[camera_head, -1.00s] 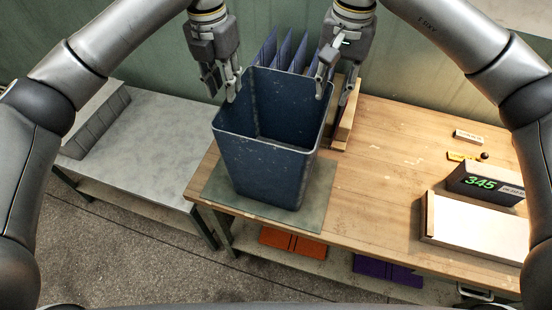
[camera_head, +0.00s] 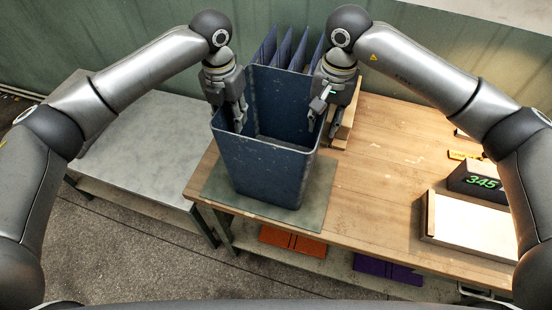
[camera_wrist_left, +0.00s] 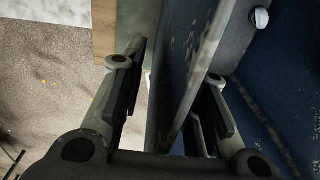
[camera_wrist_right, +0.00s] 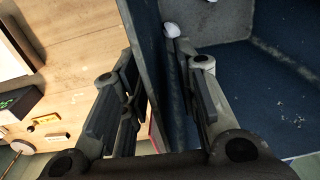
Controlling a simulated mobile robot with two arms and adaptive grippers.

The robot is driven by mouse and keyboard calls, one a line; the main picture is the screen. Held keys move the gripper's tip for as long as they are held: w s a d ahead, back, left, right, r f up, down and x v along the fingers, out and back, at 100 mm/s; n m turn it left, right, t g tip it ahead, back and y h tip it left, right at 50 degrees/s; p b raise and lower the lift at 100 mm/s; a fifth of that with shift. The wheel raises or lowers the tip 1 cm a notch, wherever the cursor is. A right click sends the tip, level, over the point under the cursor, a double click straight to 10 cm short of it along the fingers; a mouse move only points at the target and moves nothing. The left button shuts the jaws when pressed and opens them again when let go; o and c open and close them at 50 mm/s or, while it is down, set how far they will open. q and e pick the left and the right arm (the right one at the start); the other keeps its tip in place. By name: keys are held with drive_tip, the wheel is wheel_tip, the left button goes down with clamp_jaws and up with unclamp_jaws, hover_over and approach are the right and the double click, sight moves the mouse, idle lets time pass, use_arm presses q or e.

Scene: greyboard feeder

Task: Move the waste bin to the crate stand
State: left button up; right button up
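The dark blue, open-topped waste bin (camera_head: 265,170) stands upright on a grey-green mat (camera_head: 312,216) at the left end of the wooden bench. My left gripper (camera_head: 231,122) is open at the bin's left rim, one finger on each side of the wall (camera_wrist_left: 190,75), with gaps showing. My right gripper (camera_head: 324,122) is open astride the right rim, one finger inside and one outside the wall (camera_wrist_right: 148,50). Contact at either wall is not clear. A low grey-topped stand (camera_head: 140,150) is left of the bench; I cannot tell if it is the crate stand.
Blue upright dividers (camera_head: 290,48) and a wooden block (camera_head: 347,122) stand behind the bin. A display reading 345 (camera_head: 480,182) and a white-topped box (camera_head: 465,228) are at right. Orange (camera_head: 290,242) and purple (camera_head: 387,270) pieces lie on the lower shelf. The grey top's visible front is clear.

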use_arm(q)
clamp_jaws()
use_arm(e)
clamp_jaws()
use_arm(q)
drive_tip(key=shift+r, duration=0.2)
use_arm(e)
drive_tip(key=shift+r, duration=0.2)
